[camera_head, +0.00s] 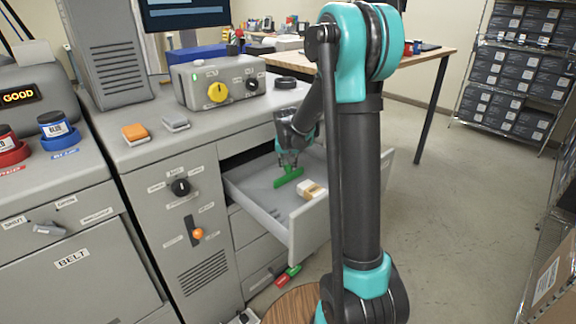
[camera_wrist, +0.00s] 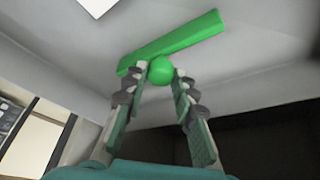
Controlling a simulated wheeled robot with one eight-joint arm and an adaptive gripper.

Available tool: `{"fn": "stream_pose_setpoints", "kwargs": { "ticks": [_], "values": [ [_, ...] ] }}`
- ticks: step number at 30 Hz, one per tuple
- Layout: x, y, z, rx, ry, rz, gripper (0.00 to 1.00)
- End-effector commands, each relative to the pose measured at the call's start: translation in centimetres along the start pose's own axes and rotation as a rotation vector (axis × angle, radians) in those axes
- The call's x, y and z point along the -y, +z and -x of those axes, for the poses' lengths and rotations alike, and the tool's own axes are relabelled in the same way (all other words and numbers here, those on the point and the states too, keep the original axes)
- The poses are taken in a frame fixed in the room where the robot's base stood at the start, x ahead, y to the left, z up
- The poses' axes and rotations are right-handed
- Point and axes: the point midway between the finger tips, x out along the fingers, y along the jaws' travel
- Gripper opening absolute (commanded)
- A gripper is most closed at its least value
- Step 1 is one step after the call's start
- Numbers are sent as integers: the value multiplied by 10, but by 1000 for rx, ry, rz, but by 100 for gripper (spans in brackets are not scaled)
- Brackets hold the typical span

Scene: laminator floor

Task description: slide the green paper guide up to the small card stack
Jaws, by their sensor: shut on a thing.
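The green paper guide (camera_head: 289,177) is a straight bar on the floor of the open grey drawer (camera_head: 250,196). The small card stack (camera_head: 313,190) is white and tan and lies in the same drawer, to the right of the guide and nearer the drawer's front, with a gap between them. My gripper (camera_head: 288,165) reaches down into the drawer and is shut on the guide's round green knob. In the wrist view, my gripper's fingertips (camera_wrist: 160,70) sit on both sides of the knob, with the guide's bar (camera_wrist: 175,43) beyond it. A white corner (camera_wrist: 97,6) shows at the top edge there.
The drawer's walls surround the guide and stack; its front panel (camera_head: 309,225) stands close to the stack. Red and green items (camera_head: 288,275) lie below the drawer.

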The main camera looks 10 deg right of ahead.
Motion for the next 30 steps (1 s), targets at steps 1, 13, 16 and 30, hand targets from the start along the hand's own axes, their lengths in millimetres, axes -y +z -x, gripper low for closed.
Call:
{"fn": "stream_pose_setpoints", "kwargs": {
  "ticks": [1, 13, 16, 30],
  "values": [
    [-2, 1, 1, 0, 0, 0, 0],
    [-69, 61, 26, 0, 3, -4, 0],
    [-85, 76, 32, 0, 2, -4, 0],
    [-102, 94, 39, -1, 1, 0, 0]
  ]
}}
